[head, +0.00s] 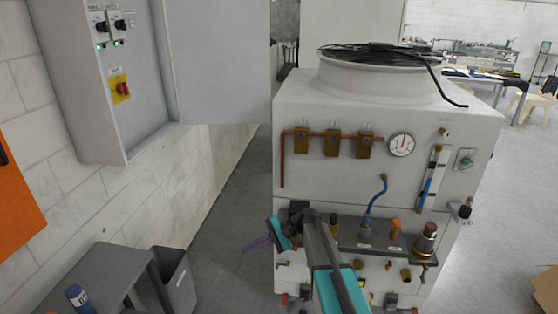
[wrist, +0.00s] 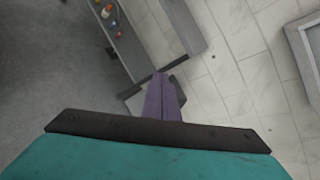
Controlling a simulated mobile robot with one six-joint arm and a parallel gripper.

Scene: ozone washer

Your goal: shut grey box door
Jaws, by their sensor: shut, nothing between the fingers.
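The grey box (head: 87,75) is mounted on the white wall at the upper left of the head view. Its front carries knobs, small green lights and a red switch on a yellow plate. Its grey door (head: 218,65) stands open, swung out to the right; its top is cut off by the picture edge. My gripper (head: 246,249) is below the door and apart from it, in front of the machine. Its purple fingers are shut and empty. They also show in the wrist view (wrist: 160,76). A pale frame at that view's right edge may be the box; I cannot tell.
A large grey machine (head: 330,180) with gauge, valves and pipes stands behind my arm. A grey table (head: 95,275) and a grey bin (head: 176,283) stand at lower left. An orange panel (head: 15,200) is on the wall. Floor between wall and machine is clear.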

